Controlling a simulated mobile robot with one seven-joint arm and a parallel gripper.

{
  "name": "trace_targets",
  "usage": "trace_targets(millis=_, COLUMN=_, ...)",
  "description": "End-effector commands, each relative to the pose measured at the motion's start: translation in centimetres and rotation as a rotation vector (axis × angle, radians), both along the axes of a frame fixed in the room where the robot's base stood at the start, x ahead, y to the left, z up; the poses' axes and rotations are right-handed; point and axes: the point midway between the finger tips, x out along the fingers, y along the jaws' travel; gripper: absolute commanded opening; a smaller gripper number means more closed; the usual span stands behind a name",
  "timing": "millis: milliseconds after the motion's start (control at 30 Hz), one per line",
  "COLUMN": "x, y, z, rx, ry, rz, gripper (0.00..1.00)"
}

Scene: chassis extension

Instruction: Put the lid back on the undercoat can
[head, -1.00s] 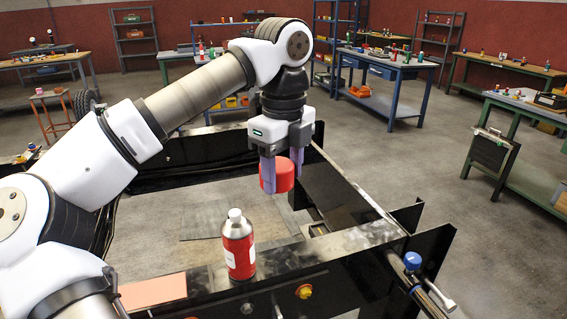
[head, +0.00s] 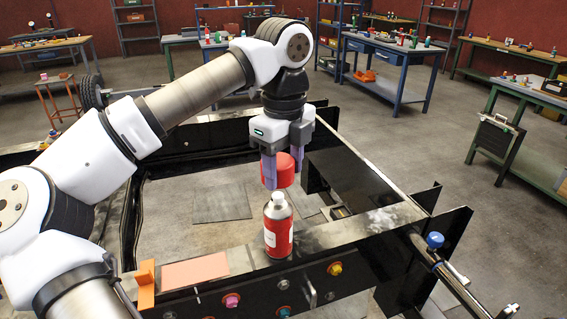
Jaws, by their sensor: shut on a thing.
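The undercoat can (head: 278,232) is a red spray can with a white label and a pale nozzle top. It stands upright on the black chassis rail (head: 350,238) in the head view. The lid (head: 283,172) is a red cap. My gripper (head: 275,178) points down and is shut on the lid, with its purple fingers on either side. The lid appears just above the can's nozzle in the picture. I cannot tell whether they touch or how they line up in depth.
A pinkish flat pad (head: 195,272) and an orange bracket (head: 146,284) are on the rail left of the can. A blue-capped fitting (head: 435,240) is at the right end. Workbenches (head: 390,65) stand farther back. The chassis middle is open down to the floor.

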Motion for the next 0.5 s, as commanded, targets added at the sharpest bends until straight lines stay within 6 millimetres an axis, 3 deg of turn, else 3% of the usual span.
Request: trace_targets(millis=500, x=0.0, y=0.0, z=-5.0, rx=0.000, ry=0.000, rz=-0.001, gripper=0.28)
